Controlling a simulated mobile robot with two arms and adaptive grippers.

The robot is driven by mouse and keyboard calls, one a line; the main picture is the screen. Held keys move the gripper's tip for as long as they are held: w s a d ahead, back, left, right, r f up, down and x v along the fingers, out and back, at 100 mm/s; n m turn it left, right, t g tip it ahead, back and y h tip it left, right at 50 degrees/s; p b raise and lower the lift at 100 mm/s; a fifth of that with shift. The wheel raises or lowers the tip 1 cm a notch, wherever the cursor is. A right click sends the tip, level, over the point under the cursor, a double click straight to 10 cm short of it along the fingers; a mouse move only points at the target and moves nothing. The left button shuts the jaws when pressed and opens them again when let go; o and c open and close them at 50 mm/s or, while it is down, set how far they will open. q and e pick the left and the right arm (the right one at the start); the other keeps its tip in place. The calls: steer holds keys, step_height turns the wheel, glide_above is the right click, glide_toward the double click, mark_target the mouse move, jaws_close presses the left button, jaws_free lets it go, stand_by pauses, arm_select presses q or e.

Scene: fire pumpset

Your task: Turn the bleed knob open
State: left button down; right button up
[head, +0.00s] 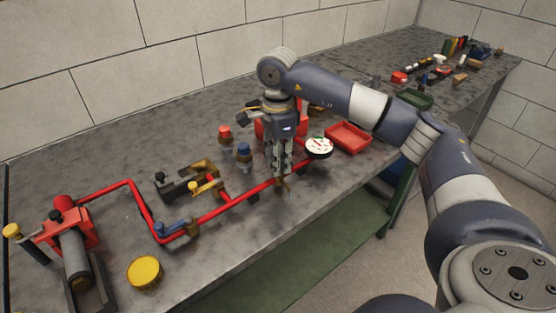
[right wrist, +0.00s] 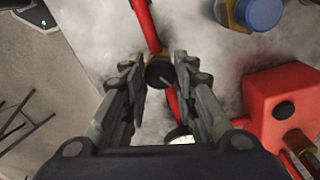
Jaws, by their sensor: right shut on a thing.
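The bleed knob (right wrist: 160,73) is a dark round cap with a pale line on it, on a brass fitting in the red pipe. In the right wrist view it sits between the two fingertips of my right gripper (right wrist: 158,76), which is shut on it. In the head view my right gripper (head: 282,178) points straight down over the red pipe (head: 232,205), and its fingers hide the knob. My left gripper does not show.
A white-faced gauge (head: 318,146) and a red tray (head: 348,137) stand right of the gripper. Red and blue capped fittings (head: 244,151) stand left of it. A yellow round lid (head: 145,272) lies near the front edge. The red pump block (right wrist: 280,105) is close by.

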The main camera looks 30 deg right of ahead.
stand_by(0.3)
steer(key=o, duration=1.1)
steer(key=shift+r, duration=0.25)
step_height(320, 180, up, 12)
steer(key=shift+f, duration=0.2)
steer(key=shift+f, duration=0.1)
